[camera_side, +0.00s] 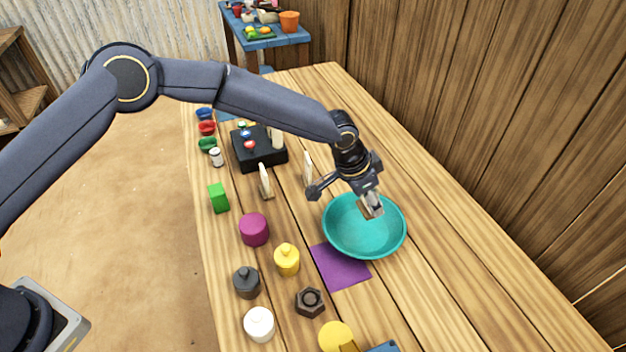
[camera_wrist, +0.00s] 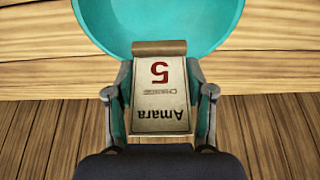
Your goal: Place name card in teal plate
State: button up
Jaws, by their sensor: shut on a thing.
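The teal plate (camera_side: 350,240) is a round, shallow dish on the right part of the wooden table. My gripper (camera_side: 371,207) is over the plate's right half, pointing down, and is shut on the name card (camera_side: 366,210). In the wrist view the name card (camera_wrist: 160,95) sits between the two fingers of my gripper (camera_wrist: 160,100). It reads "Amara" and a red 5, upside down, and has a brown wooden edge. The teal plate (camera_wrist: 110,25) shows beyond it. I cannot tell whether the card touches the plate.
A purple mat (camera_side: 340,268) lies just in front of the plate. Two upright pale cards (camera_side: 265,182) stand to the left. The table right of the plate is clear.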

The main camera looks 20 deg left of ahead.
aim_at(363, 212)
jog(key=shift+f, duration=3.1)
jog(key=o, duration=1.2)
jog(key=shift+o, duration=0.2)
notch_tip(363, 212, up, 7)
